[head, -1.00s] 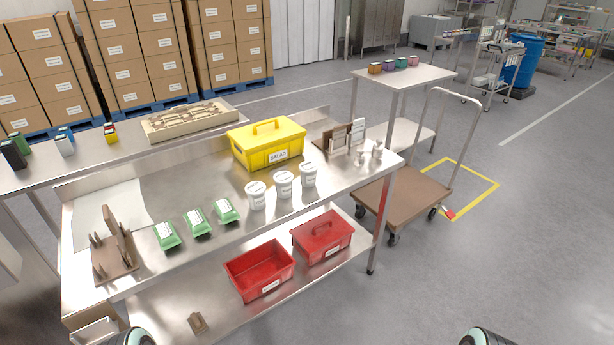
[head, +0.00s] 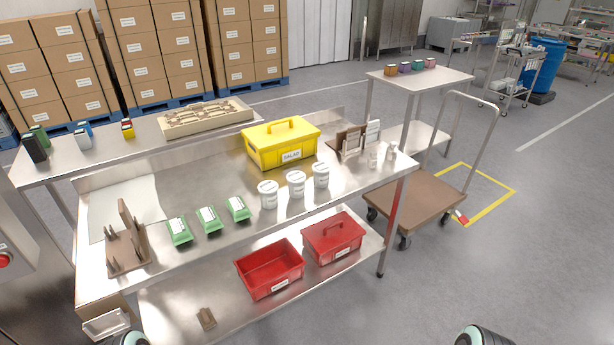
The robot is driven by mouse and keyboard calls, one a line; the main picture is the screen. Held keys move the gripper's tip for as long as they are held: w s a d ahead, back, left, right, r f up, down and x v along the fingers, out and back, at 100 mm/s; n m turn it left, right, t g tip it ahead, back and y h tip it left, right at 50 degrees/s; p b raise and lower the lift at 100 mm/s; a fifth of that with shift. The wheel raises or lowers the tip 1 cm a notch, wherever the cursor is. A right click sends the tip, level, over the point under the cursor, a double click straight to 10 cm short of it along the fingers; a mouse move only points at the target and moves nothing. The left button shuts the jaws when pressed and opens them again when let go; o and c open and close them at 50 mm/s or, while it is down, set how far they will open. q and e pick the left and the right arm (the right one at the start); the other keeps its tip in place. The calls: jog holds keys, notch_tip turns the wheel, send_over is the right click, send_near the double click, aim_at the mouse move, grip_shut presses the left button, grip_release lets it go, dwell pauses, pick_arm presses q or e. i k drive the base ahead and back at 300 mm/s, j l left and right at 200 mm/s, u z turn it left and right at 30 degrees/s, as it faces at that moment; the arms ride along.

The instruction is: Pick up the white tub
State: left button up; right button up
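Three white tubs with lids stand in a row on the steel table: a left one (head: 268,195), a middle one (head: 296,185) and a right one (head: 321,175). They are upright, in front of a yellow lidded box (head: 280,145) labelled SALAD. The frames do not single out one of the three. Only rounded parts of my two arms show at the bottom edge of the head view, well short of the table. Neither gripper's fingers are in view.
Several green packs (head: 208,220) and a brown rack (head: 127,243) stand left of the tubs. A brown holder (head: 350,145) stands right of the yellow box. An open red bin (head: 269,268) and a lidded red box (head: 332,238) sit on the lower shelf. A cart (head: 420,196) stands right.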

aim_at(321, 170)
jog(key=i+l+u, duration=0.1)
jog(key=u, duration=0.35)
jog(key=l+u, duration=0.15)
jog(key=u, duration=0.25)
jog(key=i+l+u, duration=0.1)
jog(key=u, duration=0.35)
jog(key=l+u, duration=0.3)
jog(key=l, duration=0.25)
jog(key=l+u, duration=0.25)
jog(key=l, duration=0.35)
jog(key=l+u, duration=0.1)
jog(key=l, duration=0.25)
jog(key=k+l+u, duration=0.1)
jog(key=l, duration=0.25)
jog(key=k+l+u, duration=0.1)
jog(key=l, duration=0.25)
